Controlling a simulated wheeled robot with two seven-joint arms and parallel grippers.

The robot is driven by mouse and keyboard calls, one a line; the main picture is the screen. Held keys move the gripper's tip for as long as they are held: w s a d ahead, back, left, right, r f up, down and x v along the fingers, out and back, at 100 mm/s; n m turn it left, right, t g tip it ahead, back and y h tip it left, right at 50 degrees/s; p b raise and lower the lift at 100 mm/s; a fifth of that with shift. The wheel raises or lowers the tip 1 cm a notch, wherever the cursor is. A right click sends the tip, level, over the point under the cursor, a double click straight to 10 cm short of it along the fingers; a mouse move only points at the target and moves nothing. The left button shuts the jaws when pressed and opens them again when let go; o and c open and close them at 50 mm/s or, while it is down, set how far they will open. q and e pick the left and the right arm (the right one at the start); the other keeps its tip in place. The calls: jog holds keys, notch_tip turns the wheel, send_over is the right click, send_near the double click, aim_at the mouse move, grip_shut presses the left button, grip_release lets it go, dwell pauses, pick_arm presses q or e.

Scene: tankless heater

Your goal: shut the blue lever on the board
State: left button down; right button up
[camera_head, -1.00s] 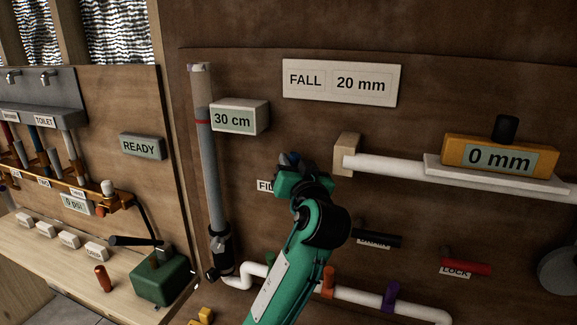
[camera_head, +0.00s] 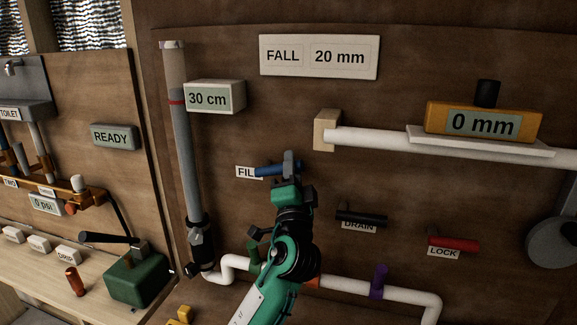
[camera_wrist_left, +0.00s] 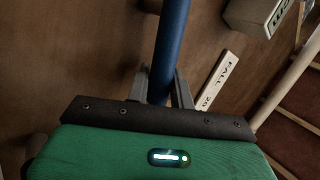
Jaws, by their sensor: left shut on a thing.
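The blue lever (camera_head: 268,170) sticks out level from the board, to the right of the white FILL label (camera_head: 246,172), which it partly covers. My left gripper (camera_head: 291,164) is at the lever's right end, with its jaws shut on it. In the left wrist view the blue lever (camera_wrist_left: 172,40) runs up between the two grey fingers (camera_wrist_left: 160,86). The lever's far end is outside that view. My right gripper is not in view.
A black lever (camera_head: 362,219) labelled DRAIN and a red lever (camera_head: 455,243) labelled LOCK are to the right. A clear upright tube (camera_head: 182,130) stands left, with a 30 cm display (camera_head: 214,97). A white pipe (camera_head: 375,141) runs above right.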

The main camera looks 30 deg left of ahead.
pick_arm(q)
jog(key=shift+d+f+m+t+h, duration=0.1)
jog(key=shift+f+m+t+h, duration=0.4)
jog(key=shift+m, duration=0.45)
jog(key=shift+f+m+t+h, duration=0.2)
jog(key=shift+m+t+h, duration=0.1)
jog(key=shift+m+h, duration=0.5)
jog(key=shift+d+f+m+t+h, duration=0.1)
jog(key=shift+f+m+t+h, duration=0.35)
jog(key=shift+m, duration=0.6)
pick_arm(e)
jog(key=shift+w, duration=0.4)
pick_arm(q)
jog(key=shift+m+h, duration=0.25)
jog(key=shift+m, duration=0.15)
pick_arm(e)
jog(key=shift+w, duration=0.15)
pick_arm(q)
jog(key=c, duration=1.5)
grip_release()
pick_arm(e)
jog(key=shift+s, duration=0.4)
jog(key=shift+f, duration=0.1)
